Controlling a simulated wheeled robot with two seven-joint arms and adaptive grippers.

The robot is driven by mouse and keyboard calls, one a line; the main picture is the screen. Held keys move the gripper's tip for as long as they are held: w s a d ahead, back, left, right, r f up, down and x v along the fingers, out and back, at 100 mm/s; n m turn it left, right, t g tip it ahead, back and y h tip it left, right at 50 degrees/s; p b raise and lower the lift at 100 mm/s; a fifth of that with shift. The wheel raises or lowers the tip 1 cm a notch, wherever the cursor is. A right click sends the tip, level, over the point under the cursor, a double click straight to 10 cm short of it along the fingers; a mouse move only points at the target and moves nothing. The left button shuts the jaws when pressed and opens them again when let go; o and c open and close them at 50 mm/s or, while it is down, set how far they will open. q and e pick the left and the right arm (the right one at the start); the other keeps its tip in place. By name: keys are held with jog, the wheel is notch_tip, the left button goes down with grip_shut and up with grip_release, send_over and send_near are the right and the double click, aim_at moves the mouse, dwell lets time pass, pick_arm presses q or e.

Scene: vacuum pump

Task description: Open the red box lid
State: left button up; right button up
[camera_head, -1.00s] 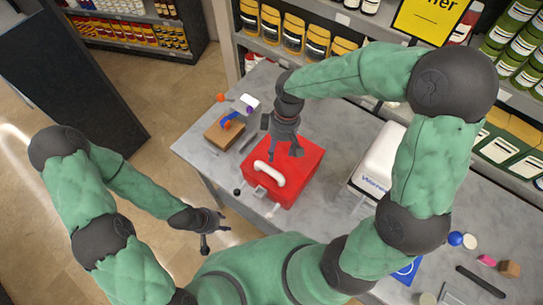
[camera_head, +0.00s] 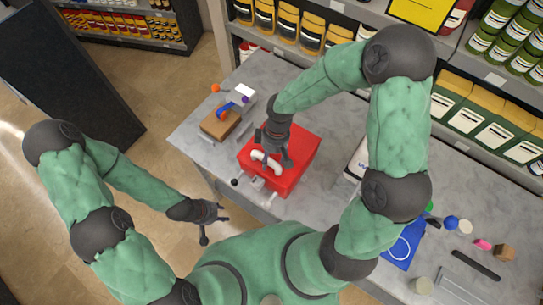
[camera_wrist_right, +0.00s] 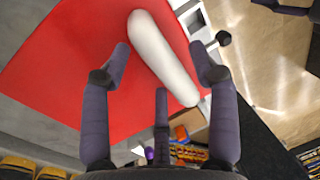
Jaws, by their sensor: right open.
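The red box (camera_head: 303,150) stands on the grey table with its lid closed. A white handle (camera_head: 258,158) lies across its top near the front edge. My right gripper (camera_head: 276,160) is over the lid at the handle and partly hides it. In the right wrist view the red lid (camera_wrist_right: 75,75) fills the left, and the white handle (camera_wrist_right: 160,55) runs between the spread fingers of my open right gripper (camera_wrist_right: 160,65). I cannot tell whether the fingers touch it. My left gripper (camera_head: 212,217) hangs off the table's front edge, away from the box; its finger opening is unclear.
A brown wooden block (camera_head: 220,122) with small coloured items stands left of the box. A white machine (camera_head: 358,160) stands right of it, partly behind my right arm. A blue mat (camera_head: 402,246) and small parts lie at the table's right. Shelves with bottles line the back.

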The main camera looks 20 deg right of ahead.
grip_shut()
pick_arm(q)
jog(key=shift+r, duration=0.1)
